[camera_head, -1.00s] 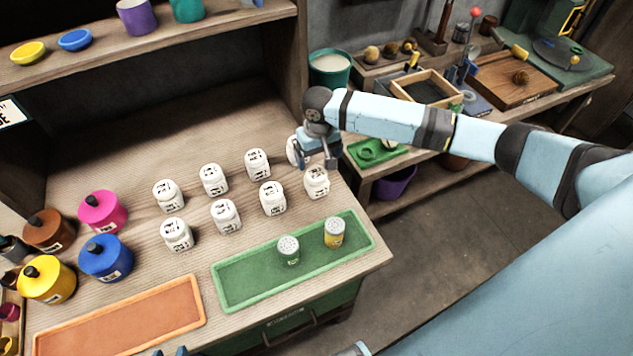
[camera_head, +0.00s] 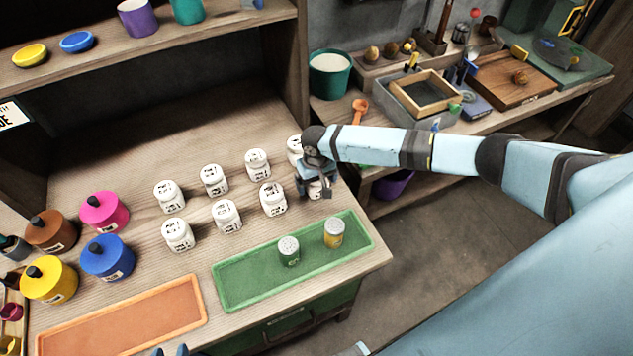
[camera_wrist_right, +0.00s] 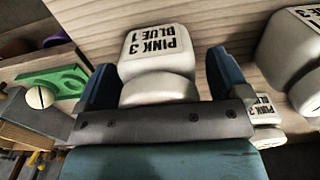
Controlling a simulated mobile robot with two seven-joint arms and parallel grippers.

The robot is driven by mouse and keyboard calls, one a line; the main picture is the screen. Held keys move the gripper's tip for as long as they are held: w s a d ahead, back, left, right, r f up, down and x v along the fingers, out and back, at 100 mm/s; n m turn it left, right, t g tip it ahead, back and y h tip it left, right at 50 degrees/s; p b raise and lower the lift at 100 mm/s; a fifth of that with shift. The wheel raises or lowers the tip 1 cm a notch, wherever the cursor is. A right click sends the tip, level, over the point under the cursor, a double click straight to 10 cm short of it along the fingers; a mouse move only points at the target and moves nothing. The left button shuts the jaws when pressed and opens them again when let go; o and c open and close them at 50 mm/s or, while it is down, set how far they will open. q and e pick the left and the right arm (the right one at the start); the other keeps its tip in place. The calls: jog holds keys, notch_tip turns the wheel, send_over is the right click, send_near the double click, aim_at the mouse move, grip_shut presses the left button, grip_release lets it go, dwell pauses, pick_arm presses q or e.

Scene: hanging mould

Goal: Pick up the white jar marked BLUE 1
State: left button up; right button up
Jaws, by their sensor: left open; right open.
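A white jar (camera_head: 317,190) stands at the right end of the front row of white jars.
Several other white jars (camera_head: 272,199) stand close to the left, and one (camera_head: 295,148) stands behind. A green tray (camera_head: 235,286) with two shakers and an empty orange tray (camera_head: 120,325) lie in front. Coloured paint pots (camera_head: 107,257) stand at the left.

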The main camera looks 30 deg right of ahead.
jog(key=shift+c, duration=0.4)
jog(key=c, duration=1)
